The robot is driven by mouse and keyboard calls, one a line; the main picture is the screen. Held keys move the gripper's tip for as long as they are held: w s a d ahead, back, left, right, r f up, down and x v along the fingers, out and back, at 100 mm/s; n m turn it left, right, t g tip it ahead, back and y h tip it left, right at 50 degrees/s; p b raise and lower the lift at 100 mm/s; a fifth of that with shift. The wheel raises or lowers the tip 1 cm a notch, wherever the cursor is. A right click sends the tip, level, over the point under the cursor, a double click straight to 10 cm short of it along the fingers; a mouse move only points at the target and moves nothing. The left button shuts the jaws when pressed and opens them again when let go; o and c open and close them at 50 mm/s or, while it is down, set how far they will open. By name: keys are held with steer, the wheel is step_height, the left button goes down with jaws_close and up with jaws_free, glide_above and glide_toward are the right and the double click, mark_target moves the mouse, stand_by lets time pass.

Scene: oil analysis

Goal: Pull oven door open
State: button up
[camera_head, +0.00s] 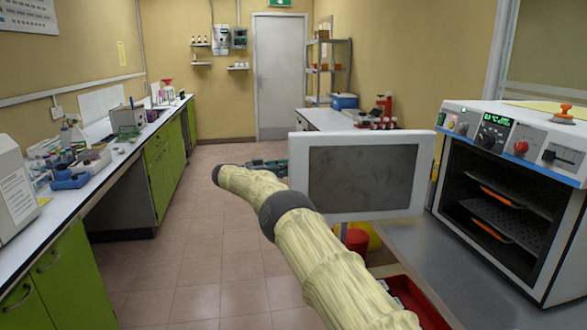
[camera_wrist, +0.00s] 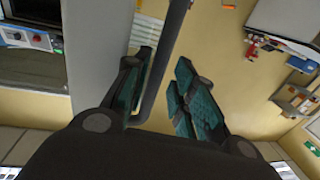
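The oven (camera_head: 515,180) stands at the right in the head view, its dark inside with racks exposed. Its door (camera_head: 365,178), a white frame with a dark window, stands swung wide open to the left of the oven. In the wrist view the door is a grey panel (camera_wrist: 95,50), with a dark bar handle (camera_wrist: 166,65) beside it. My gripper (camera_wrist: 165,85) is open, its teal-padded fingers on either side of the handle. The handle lies close to the left finger, with a gap to the right one. In the head view my gripper (camera_head: 268,165) is partly hidden behind the door.
A red tray (camera_head: 415,305) lies below the door, beside the grey bench top (camera_head: 425,255). A left counter (camera_head: 85,185) over green cabinets carries lab items. The tiled floor (camera_head: 200,240) between is clear. A bench with red equipment (camera_head: 383,110) stands behind the door.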

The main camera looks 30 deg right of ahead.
steer(key=shift+w+a, duration=0.15)
steer(key=shift+a, duration=1.55)
